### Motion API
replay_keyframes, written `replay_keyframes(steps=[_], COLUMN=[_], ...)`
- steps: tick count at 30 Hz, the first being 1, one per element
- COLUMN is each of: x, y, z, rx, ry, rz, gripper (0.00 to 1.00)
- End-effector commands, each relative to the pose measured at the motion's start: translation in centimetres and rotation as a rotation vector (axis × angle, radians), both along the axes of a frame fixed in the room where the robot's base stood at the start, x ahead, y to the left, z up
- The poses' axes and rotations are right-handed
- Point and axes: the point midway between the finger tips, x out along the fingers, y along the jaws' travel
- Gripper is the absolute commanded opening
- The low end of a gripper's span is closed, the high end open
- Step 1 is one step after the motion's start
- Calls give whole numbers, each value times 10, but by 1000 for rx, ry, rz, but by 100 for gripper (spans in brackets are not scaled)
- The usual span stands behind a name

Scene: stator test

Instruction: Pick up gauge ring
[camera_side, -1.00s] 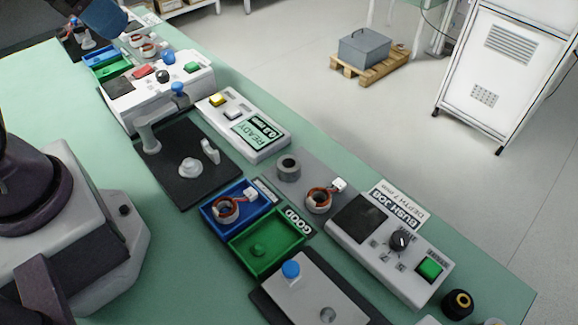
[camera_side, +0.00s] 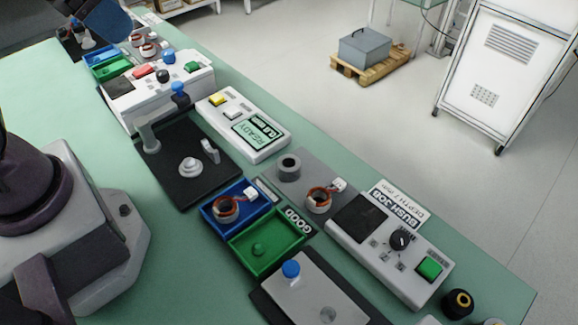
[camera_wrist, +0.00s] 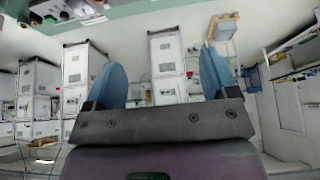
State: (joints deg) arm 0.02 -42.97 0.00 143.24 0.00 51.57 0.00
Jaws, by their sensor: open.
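A grey ring with a dark hole (camera_side: 289,168), which looks like the gauge ring, sits on a grey mat (camera_side: 312,172) in the middle of the side view. It stands beside a copper-wound stator (camera_side: 318,201) with a white connector. My gripper (camera_wrist: 163,68) is open and empty in the wrist view, its two blue fingers wide apart. The wrist view looks out at cabinets across the room, and no ring shows between the fingers. In the side view, a blue part at the top left appears to be one finger of my gripper, far from the ring.
A blue tray (camera_side: 207,222) with a stator and a green tray (camera_side: 234,261) lie in front of the ring. A black plate with a post fixture (camera_side: 200,191), a white display box (camera_side: 269,151) and a push-button box (camera_side: 346,244) stand around it.

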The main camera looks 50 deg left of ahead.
Motion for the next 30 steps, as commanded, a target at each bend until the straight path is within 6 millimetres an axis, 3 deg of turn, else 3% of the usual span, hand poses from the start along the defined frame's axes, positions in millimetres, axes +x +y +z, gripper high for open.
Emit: replay_keyframes(steps=[7, 14, 21, 30], x=[14, 62, 117, 170], y=[-9, -30, -61, -101], z=[-26, -65, -127, -213], rx=[9, 70, 153, 235], ry=[149, 348, 489, 530], rz=[-42, -204, -531, -1025], gripper=[80, 80, 80, 80])
